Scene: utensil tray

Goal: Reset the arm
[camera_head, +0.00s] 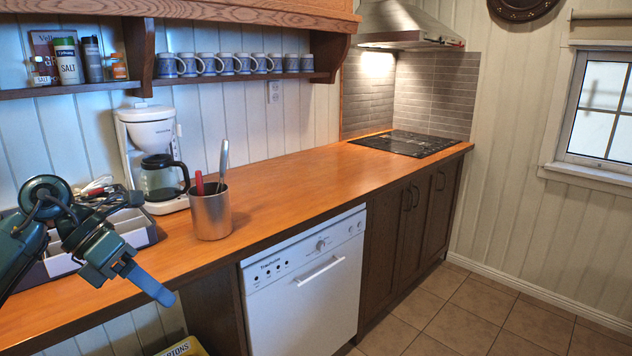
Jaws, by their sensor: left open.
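My left arm comes in from the left edge. My left gripper (148,280) is open, with its blue finger pointing down and right in front of the counter's front edge. No object shows between its fingers. The grey utensil tray (150,236) lies on the counter behind the gripper, and my arm hides much of it. Some utensils (98,186) show at the tray's back. A metal cup (211,214) stands upright right of the tray, holding a red-handled utensil (200,183) and a silver one (223,160). My right gripper is not in view.
A white coffee maker (148,131) with a glass jug stands behind the cup. The wooden counter (300,175) is clear from the cup to the black hob (408,143). A white dishwasher (305,285) is below. Mugs (205,64) line the shelf above.

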